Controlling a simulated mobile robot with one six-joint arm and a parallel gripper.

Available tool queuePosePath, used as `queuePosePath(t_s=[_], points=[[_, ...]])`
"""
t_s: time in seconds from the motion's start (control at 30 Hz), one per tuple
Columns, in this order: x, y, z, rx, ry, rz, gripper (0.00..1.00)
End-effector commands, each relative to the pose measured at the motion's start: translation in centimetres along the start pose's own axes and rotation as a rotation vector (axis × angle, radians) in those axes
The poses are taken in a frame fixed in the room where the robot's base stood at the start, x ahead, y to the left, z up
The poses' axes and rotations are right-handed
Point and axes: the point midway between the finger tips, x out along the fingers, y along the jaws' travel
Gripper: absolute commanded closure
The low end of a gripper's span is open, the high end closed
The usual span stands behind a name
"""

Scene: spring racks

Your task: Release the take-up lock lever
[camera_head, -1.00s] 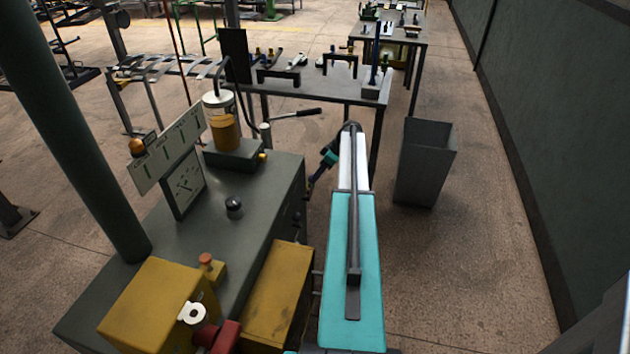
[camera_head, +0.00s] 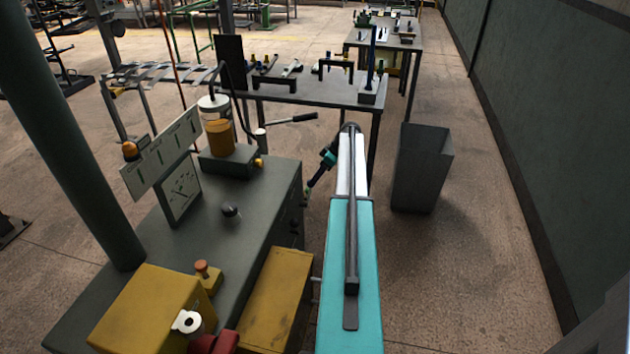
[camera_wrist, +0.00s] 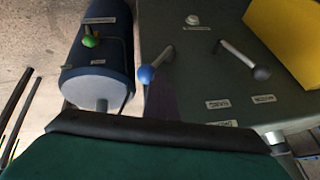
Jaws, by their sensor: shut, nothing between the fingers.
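Two levers stand out from a dark grey panel in the wrist view: one with a blue knob (camera_wrist: 146,74) and one with a black knob (camera_wrist: 262,73). A third lever with a green knob (camera_wrist: 89,41) is on a blue cylinder (camera_wrist: 103,72) to their left. The labels are too small to read, so I cannot tell which is the take-up lock lever. My gripper (camera_head: 308,191) is shut and empty beside the right side of the grey cabinet (camera_head: 262,207) in the head view. Its fingertips are small there and not clear in the wrist view. I see no contact with a lever.
A yellow box (camera_head: 274,298) is at the cabinet's near right side. A green post (camera_head: 75,150) rises at the left. A grey bin (camera_head: 421,170) stands right of my arm, and a workbench (camera_head: 330,95) is beyond. Open floor lies between bin and wall.

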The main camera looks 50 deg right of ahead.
Motion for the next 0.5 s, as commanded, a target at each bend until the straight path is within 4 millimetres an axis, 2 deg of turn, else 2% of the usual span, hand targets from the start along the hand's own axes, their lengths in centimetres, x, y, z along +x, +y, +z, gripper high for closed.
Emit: queuePosePath(t_s=[0.03,0.23,0.5], points=[[-0.11,0.66,-0.04,0.001,0.003,0.018,1.00],[-0.13,0.71,-0.02,0.001,0.003,0.018,1.00],[-0.46,-0.08,-0.23,-0.001,0.003,0.016,1.00]])
